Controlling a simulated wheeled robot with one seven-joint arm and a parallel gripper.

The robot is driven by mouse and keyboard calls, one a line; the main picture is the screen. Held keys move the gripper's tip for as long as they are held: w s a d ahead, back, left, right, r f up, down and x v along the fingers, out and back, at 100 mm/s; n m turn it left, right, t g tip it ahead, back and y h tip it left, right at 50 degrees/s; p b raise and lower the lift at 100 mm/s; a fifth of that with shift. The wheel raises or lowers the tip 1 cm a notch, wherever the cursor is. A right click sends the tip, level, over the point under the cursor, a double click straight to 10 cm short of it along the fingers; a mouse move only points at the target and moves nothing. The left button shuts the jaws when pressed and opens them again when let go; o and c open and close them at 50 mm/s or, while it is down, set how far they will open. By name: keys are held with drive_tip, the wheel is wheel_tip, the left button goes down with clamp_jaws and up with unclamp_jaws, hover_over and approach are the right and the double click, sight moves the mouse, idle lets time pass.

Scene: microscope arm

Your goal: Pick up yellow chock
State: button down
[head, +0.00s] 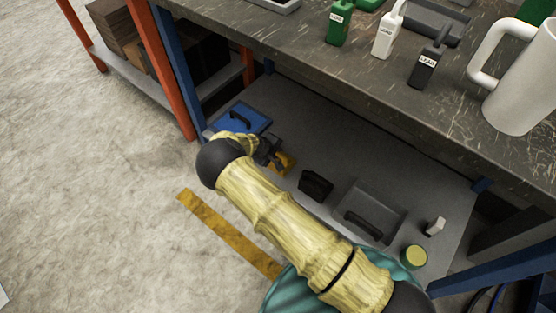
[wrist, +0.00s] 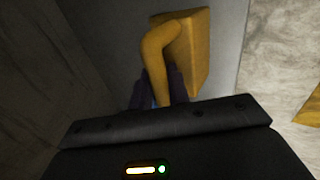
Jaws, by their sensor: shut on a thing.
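The yellow chock (head: 281,162) is on the lower shelf (head: 320,150) of the workbench in the head view, partly hidden by my arm. In the wrist view the yellow chock (wrist: 190,50) shows a block body with a curved handle. My gripper (head: 268,152) reaches in under the bench top beside it. In the wrist view my gripper (wrist: 160,95) has its dark fingers closed around the lower end of the handle. I cannot tell whether the chock touches the shelf.
A blue handled object (head: 240,119) lies left of the chock. A black block (head: 315,185), a grey tray (head: 368,208), a yellow-topped can (head: 414,256) and a small white item (head: 435,226) stand to the right.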

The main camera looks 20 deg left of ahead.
drive_tip(key=shift+r, duration=0.1)
idle(0.3)
wheel_tip(320, 180, up, 18)
drive_tip(key=p, duration=0.6)
drive_tip(key=shift+w, duration=0.1)
idle(0.4)
